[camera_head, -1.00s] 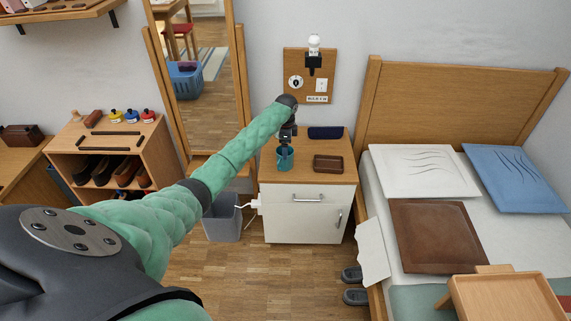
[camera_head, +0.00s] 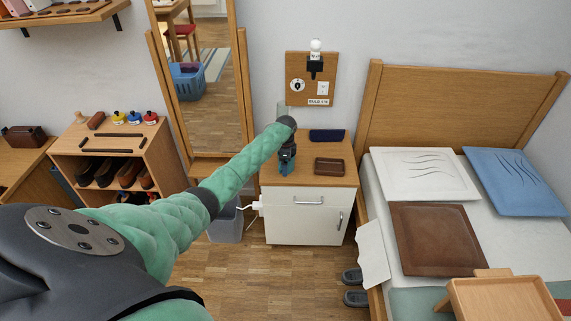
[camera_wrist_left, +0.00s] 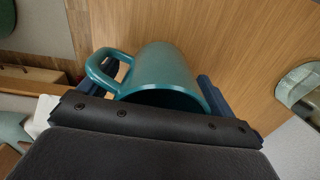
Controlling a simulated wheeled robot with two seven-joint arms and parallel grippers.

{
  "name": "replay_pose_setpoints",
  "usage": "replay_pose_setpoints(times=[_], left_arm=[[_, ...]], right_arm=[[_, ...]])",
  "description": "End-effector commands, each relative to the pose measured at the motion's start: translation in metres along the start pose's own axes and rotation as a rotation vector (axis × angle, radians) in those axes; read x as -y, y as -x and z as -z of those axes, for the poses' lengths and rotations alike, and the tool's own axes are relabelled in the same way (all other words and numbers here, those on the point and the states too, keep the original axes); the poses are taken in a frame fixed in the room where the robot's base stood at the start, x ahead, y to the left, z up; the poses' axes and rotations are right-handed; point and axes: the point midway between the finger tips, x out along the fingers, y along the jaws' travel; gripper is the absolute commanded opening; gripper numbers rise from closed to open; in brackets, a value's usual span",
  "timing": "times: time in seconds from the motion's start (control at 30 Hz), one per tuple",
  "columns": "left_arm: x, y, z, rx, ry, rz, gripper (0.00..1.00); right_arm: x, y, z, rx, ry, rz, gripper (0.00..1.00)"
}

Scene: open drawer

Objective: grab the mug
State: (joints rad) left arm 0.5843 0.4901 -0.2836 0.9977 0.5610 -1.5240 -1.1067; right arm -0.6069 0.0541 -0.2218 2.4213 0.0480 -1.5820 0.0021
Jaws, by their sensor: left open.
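The teal mug (camera_wrist_left: 165,75) stands on the wooden top of the white nightstand (camera_head: 305,215). In the wrist view its handle (camera_wrist_left: 103,72) points to the left and its rim faces my gripper. My left gripper (camera_wrist_left: 148,88) is open, with one blue finger on each side of the mug; the left finger is close to the handle. I cannot tell whether either finger touches the mug. In the head view my left gripper (camera_head: 286,160) is over the mug and mostly hides it. My right gripper is not in view.
A brown tray (camera_head: 329,166) and a dark blue case (camera_head: 326,135) lie on the nightstand near the mug. A mirror (camera_head: 208,90) stands to the left and a bed (camera_head: 450,185) to the right. A grey bin (camera_head: 225,220) is on the floor.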

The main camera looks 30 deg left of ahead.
Motion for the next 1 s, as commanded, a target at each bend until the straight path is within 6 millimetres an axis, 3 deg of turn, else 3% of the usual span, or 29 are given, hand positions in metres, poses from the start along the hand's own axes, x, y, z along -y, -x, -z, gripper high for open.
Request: replay_pose_setpoints(times=[0.03, 0.3, 0.33, 0.67, 0.87, 1.0], left_arm=[[0.000, 0.000, 0.000, 0.000, 0.000, 0.000, 0.91], [0.000, 0.000, 0.000, 0.000, 0.000, 0.000, 0.38], [0.000, 0.001, 0.000, 0.000, 0.000, 0.000, 0.34], [0.001, 0.006, -0.001, 0.001, 0.001, 0.001, 0.34], [0.001, 0.037, -0.001, -0.001, 0.000, 0.004, 0.34], [-0.014, 0.056, 0.024, -0.002, -0.004, 0.002, 0.34]], right_arm=[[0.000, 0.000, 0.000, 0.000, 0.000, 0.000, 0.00], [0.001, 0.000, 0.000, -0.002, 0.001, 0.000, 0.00], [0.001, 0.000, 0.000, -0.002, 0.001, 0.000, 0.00], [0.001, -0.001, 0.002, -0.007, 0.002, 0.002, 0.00], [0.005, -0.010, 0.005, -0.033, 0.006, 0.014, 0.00], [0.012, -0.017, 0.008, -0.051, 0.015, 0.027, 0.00]])
